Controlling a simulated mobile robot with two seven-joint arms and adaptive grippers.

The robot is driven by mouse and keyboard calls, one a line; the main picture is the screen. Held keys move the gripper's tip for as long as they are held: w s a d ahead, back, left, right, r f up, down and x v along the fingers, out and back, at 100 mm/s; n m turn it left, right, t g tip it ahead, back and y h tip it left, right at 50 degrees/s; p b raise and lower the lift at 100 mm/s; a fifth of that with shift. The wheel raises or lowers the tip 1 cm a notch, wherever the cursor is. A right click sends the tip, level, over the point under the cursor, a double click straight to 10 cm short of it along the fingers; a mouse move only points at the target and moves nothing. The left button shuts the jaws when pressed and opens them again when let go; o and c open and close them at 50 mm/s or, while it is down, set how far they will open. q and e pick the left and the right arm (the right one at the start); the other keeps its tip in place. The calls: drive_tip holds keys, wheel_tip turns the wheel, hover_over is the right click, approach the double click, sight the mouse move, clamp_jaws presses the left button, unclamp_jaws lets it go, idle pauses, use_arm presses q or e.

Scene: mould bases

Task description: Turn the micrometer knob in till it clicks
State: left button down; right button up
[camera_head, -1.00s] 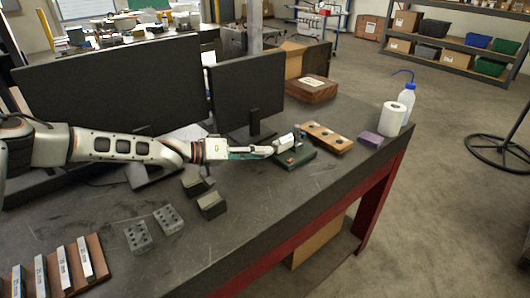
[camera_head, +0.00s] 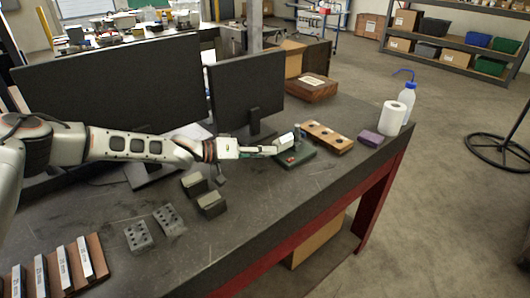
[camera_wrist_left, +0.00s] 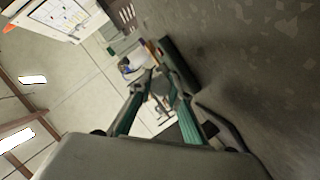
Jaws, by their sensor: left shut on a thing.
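The micrometer (camera_head: 284,142) is a pale, small device on a dark green base (camera_head: 303,158) near the middle of the bench. My left gripper (camera_head: 273,150) reaches it from the left and is shut on its near end, the knob. In the left wrist view the teal fingers (camera_wrist_left: 163,88) close in on the micrometer's pale parts (camera_wrist_left: 160,90), with the dark green base (camera_wrist_left: 178,62) just beyond. The exact grip on the knob is too small to make out. My right gripper is not in view.
A wooden block with holes (camera_head: 328,138) stands just right of the base. A monitor (camera_head: 247,95) stands behind. Dark V-shaped blocks (camera_head: 211,204) and grey drilled blocks (camera_head: 138,236) lie to the front left. A purple block (camera_head: 370,138), paper roll (camera_head: 393,118) and wash bottle (camera_head: 408,100) are at right.

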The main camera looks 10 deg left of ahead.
use_arm(q)
drive_tip(key=shift+m, duration=0.3)
drive_tip(key=shift+m+t+y, duration=0.4)
drive_tip(key=shift+m+y, duration=0.4)
drive_tip(key=shift+m, duration=0.1)
drive_tip(key=shift+m+t+y, duration=0.4)
drive_tip(key=shift+m+y, duration=0.2)
drive_tip(key=shift+m, duration=0.6)
drive_tip(key=c, duration=1.9)
unclamp_jaws()
drive_tip(key=shift+r, duration=5.05)
